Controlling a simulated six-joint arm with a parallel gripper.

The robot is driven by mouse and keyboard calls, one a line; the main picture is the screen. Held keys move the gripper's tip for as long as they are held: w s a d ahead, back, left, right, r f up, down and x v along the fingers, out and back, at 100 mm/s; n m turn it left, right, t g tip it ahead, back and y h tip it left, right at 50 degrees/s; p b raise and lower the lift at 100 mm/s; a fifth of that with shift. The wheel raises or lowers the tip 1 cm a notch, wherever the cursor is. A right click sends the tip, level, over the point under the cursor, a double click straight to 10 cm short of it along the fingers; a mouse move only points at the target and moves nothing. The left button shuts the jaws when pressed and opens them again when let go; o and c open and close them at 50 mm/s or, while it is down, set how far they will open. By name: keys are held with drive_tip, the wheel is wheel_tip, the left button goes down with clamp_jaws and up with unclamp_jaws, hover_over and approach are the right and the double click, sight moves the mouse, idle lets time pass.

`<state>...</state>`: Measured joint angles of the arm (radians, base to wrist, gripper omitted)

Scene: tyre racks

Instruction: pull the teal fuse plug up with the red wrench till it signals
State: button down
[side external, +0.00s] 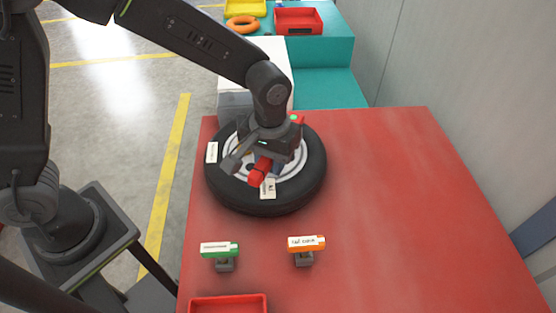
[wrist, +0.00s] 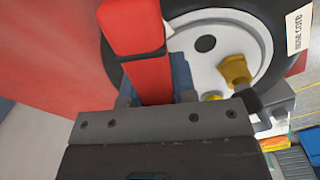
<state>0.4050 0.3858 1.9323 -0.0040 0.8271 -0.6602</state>
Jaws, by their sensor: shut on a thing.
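My gripper (side external: 270,158) is over the wheel (side external: 225,190) that lies flat on the red table. It is shut on the red wrench (side external: 260,170), whose red handle (wrist: 135,28) crosses the upper left of the wrist view. A small green spot shows by a red part just behind the gripper in the side view; I cannot tell what it belongs to. Brass-coloured fittings (wrist: 235,72) stand on the pale wheel hub in the wrist view. I cannot make out the teal fuse plug; the gripper and wrench hide part of the hub.
A green labelled block (side external: 220,248) and an orange labelled block (side external: 306,243) stand in front of the wheel. A red tray (side external: 228,302) is at the front edge. The table's right side is clear. Teal steps (side external: 325,87) with trays lie behind.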

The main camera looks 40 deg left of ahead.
drive_tip(key=shift+r, duration=2.4)
